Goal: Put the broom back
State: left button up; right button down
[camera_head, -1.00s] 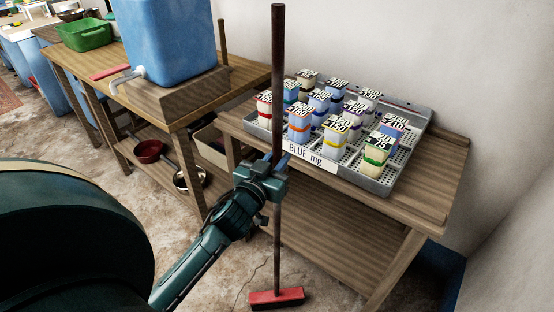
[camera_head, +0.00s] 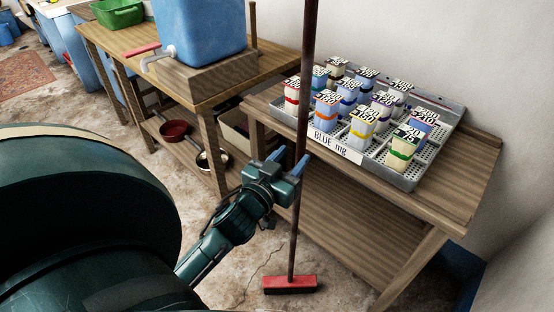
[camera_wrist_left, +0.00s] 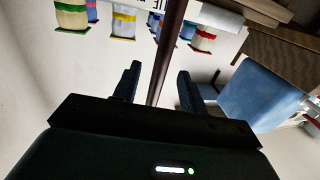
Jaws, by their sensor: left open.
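The broom stands with its red head (camera_head: 289,284) on the floor and its long dark brown handle (camera_head: 307,80) rising past the front edge of the right-hand wooden table. The handle slants slightly to the right in the head view. My left gripper (camera_head: 287,162) is at the handle's middle with its jaws open. In the left wrist view, the handle (camera_wrist_left: 168,50) passes between the two spread fingers (camera_wrist_left: 157,88), with space on either side. I cannot tell how deep it sits between them. My right gripper is not in view.
A metal tray (camera_head: 398,178) of labelled containers sits on the right-hand table (camera_head: 456,207). A blue water tank (camera_head: 200,35) with a tap stands on the left table (camera_head: 110,47). Pans (camera_head: 174,130) lie on its lower shelf. Floor around the broom head is clear.

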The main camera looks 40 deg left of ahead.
pick_arm(q)
jog(key=s, duration=0.7)
jog(key=s+d+f+m+g+h, duration=0.1)
jog(key=s+d+f+g+h, duration=0.2)
jog(key=d+f, duration=0.3)
jog(key=s+d+f+m+g+h, duration=0.2)
jog(key=d+f, duration=0.5)
jog(key=d, duration=0.4)
jog(key=shift+s+d+g+h, duration=0.25)
jog(key=shift+s+g+h, duration=0.35)
jog(key=shift+h, duration=0.4)
